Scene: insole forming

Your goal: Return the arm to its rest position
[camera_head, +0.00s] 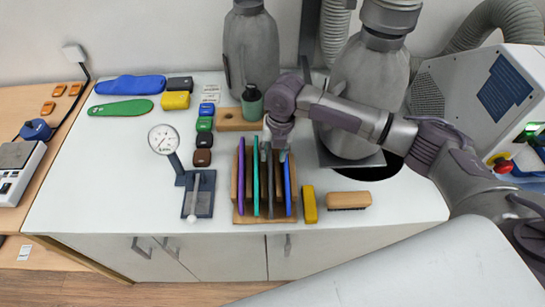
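My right arm reaches in from the right, over the white worktable (120,205). Its gripper (275,153) points down at the upper part of a wooden slotted rack (250,219). The two fingers look a little apart, and I see nothing held between them. The gripper hides the tops of the middle ones. My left arm and gripper are not in view.
A dial gauge (163,139) on a stand is left of the rack. A yellow block (309,204) and a brush (348,200) lie right of it. A wooden block with a dark green cup (252,106) and large grey machines stand behind. The table's front left is clear.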

